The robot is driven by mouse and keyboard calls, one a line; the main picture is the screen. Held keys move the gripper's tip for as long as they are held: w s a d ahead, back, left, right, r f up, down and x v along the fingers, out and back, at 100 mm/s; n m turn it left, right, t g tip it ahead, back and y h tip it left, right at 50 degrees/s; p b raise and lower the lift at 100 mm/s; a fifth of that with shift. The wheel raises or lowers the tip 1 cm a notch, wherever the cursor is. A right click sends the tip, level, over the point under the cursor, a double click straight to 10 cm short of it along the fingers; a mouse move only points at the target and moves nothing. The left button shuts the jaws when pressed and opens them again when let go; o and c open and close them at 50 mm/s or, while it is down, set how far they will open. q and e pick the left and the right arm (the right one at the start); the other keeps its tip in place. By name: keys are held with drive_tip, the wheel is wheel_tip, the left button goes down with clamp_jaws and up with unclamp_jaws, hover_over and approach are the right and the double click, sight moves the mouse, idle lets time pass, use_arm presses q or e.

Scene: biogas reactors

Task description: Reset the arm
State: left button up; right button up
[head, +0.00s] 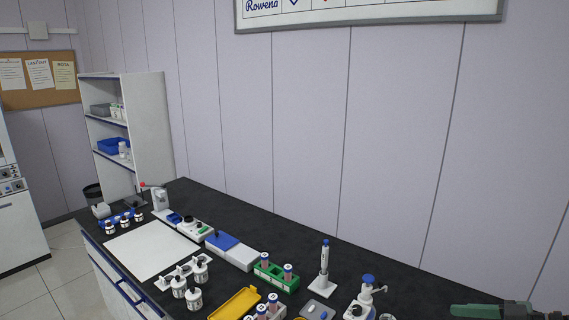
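My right gripper (462,311) shows at the bottom right corner, coming in from the right edge. Its green and dark grey parts are seen side-on and partly cut off by the frame, so I cannot tell whether its fingers are open or shut. No object is visible at its tip. My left gripper is not in view.
A black-topped bench (325,258) holds a white mat (150,250), several white bottles (194,299), a green tube rack (276,276), a yellow tray (236,303), a pipette on a stand (324,270) and a blue-topped dispenser (366,293). A shelf unit (150,125) stands behind. Open floor lies left.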

drive_tip(key=s+a+f+m+g+h, duration=0.1)
drive_tip(key=s+a+f+g+h, duration=0.1)
drive_tip(key=s+a+f, duration=0.35)
drive_tip(key=s+a+f+m+g+h, duration=0.1)
drive_tip(key=s+a+f, duration=0.2)
drive_tip(key=f, duration=0.5)
drive_tip(key=s+a+f+m+g+h, duration=0.1)
drive_tip(key=s+a+f+g+h, duration=0.1)
drive_tip(key=s+a+f, duration=0.3)
drive_tip(key=s+a+m+h, duration=0.3)
drive_tip(key=s+m+h, duration=0.2)
drive_tip(key=s, duration=0.5)
drive_tip(key=s+f+b, duration=0.3)
drive_tip(key=f+b, duration=1)
drive_tip(key=f, duration=2.8)
use_arm(q)
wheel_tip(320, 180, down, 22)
drive_tip(key=b, duration=0.9)
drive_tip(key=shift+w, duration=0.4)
use_arm(e)
drive_tip(key=s+d+f+g, duration=0.1)
drive_tip(key=s+f, duration=0.7)
drive_tip(key=f, duration=0.3)
drive_tip(key=s+d+f, duration=0.2)
drive_tip(key=s+f, duration=0.6)
drive_tip(key=f, duration=0.4)
drive_tip(key=shift+d+g, duration=0.25)
drive_tip(key=shift+g, duration=0.15)
